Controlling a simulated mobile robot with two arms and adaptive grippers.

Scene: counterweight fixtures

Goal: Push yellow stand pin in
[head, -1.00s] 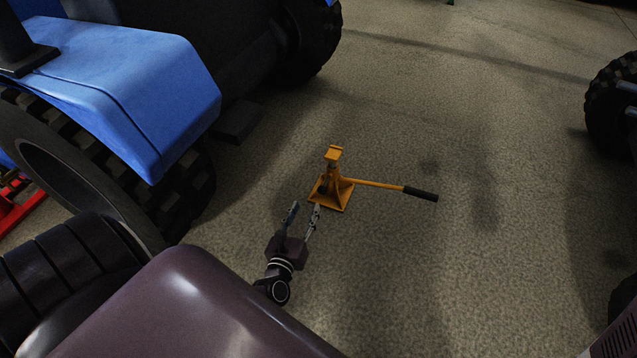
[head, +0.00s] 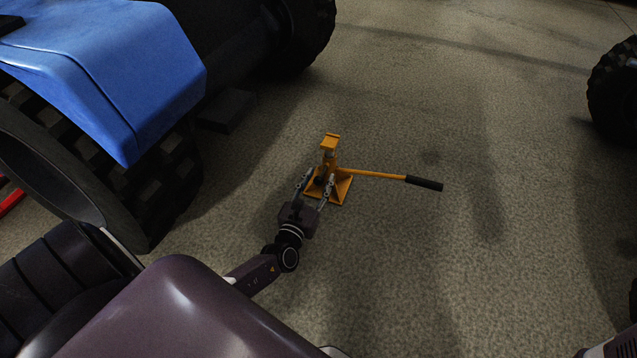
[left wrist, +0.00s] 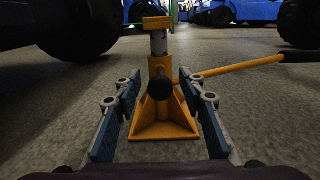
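The yellow stand (head: 341,188) is upright on the floor, with a square base, a post with a flat top and a long handle to the right. It also shows in the left wrist view (left wrist: 163,124). Its pin shows there as a round dark end (left wrist: 160,87) facing the camera, centred between my fingers. My left gripper (head: 319,181) is open at the near side of the stand, its fingers to either side of the pin in the left wrist view (left wrist: 160,100). I see no contact with the pin. My right gripper is not in view.
The handle (head: 378,175) with its black grip sticks out to the right of the stand. A blue tractor (head: 110,75) with large tyres stands at the left. Another large tyre (head: 613,90) is at the right edge. The floor (head: 430,270) in front is clear.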

